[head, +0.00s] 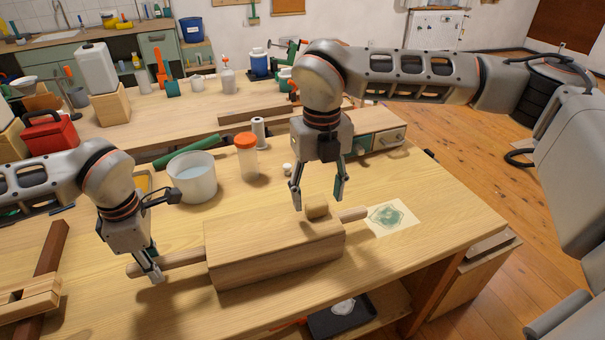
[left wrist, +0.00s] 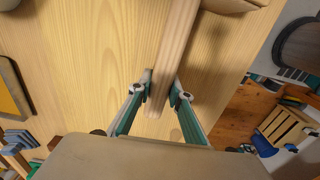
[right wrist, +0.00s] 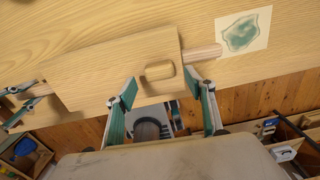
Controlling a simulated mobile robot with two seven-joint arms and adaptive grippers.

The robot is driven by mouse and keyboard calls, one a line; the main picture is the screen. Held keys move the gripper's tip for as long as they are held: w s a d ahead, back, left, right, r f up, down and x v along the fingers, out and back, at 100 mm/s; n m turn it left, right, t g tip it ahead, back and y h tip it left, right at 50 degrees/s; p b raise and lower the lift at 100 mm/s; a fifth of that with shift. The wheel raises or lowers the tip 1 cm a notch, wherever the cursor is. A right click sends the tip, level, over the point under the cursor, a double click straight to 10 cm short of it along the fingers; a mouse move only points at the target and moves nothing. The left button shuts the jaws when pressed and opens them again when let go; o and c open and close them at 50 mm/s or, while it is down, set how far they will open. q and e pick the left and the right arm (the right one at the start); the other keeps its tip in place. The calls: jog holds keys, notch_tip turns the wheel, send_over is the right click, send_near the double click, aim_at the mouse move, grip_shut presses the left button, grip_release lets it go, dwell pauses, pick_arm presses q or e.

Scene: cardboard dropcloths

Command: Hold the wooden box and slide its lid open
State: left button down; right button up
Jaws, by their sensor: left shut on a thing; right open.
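The wooden box (head: 275,258) lies on the workbench with a round wooden handle (head: 185,258) at its left end and another (head: 352,215) at its right end. A small wooden knob (head: 317,210) stands on its flat lid (head: 265,232), near the right end. My left gripper (head: 154,276) is shut on the left handle; the left wrist view shows the handle (left wrist: 178,65) between its fingers. My right gripper (head: 319,200) is open above the right part of the lid. In the right wrist view its fingers are spread on either side of the knob (right wrist: 160,72), apart from it.
A paper with a green print (head: 390,217) lies right of the box. A white bucket (head: 193,178), an orange-lidded jar (head: 246,158) and a small drawer unit (head: 378,143) stand behind. A wooden frame (head: 25,295) is at the left. The bench in front of the box is clear.

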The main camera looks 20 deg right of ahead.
aim_at(319, 205)
jog(key=shift+f, duration=1.75)
jog(key=c, duration=1.2)
jog(key=shift+d, duration=0.1)
jog(key=shift+s+d, duration=0.1)
jog(key=shift+d, duration=2.4)
jog(key=shift+s+d, duration=0.1)
jog(key=shift+d, duration=2.6)
